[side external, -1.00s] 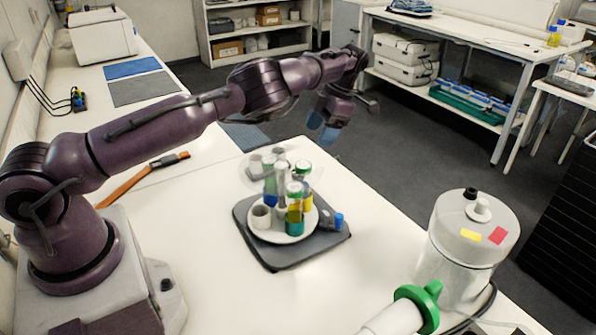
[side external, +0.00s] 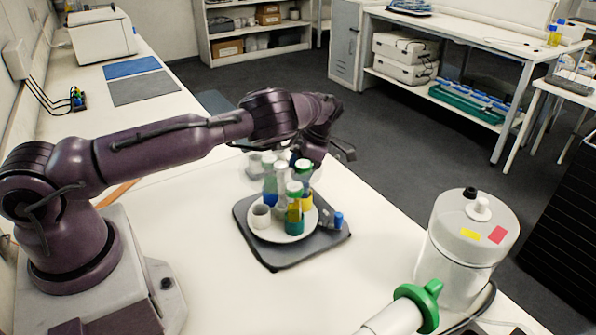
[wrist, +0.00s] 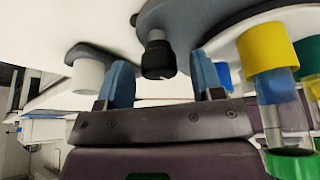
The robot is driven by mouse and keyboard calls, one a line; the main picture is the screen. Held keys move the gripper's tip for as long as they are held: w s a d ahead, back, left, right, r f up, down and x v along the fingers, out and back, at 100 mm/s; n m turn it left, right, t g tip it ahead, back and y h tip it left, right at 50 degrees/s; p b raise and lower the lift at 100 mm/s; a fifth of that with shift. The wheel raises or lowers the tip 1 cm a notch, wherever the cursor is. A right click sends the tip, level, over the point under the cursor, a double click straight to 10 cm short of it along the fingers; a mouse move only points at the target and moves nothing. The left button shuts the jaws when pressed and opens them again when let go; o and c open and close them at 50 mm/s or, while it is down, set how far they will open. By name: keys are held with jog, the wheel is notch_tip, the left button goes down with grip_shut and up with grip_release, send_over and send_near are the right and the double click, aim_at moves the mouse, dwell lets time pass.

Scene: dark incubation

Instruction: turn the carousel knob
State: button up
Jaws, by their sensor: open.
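The carousel (side external: 283,233) is a white round plate carrying upright tubes and a small white cup, on a dark grey base (side external: 272,258). In the wrist view a black knob-like cylinder on a short grey stem (wrist: 158,60) hangs from a grey plate and appears between my blue fingertips. My gripper (wrist: 163,72) is open, with a finger to each side of that black part; contact cannot be told. In the side view my gripper is low behind the tubes, its fingertips mostly hidden. A yellow-capped tube (wrist: 266,62) is close right of the fingers in the wrist view.
A small blue-ended piece (side external: 339,220) lies at the base's right edge. A white-lidded clear vessel (side external: 463,250) and a green-collared white tool (side external: 418,303) stand at the front right. The table is clear in front of the base.

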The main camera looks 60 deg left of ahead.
jog(key=shift+s+f, duration=0.15)
jog(key=shift+f, duration=0.25)
jog(key=shift+c, duration=0.4)
jog(key=c, duration=0.8)
jog(key=shift+c, duration=0.2)
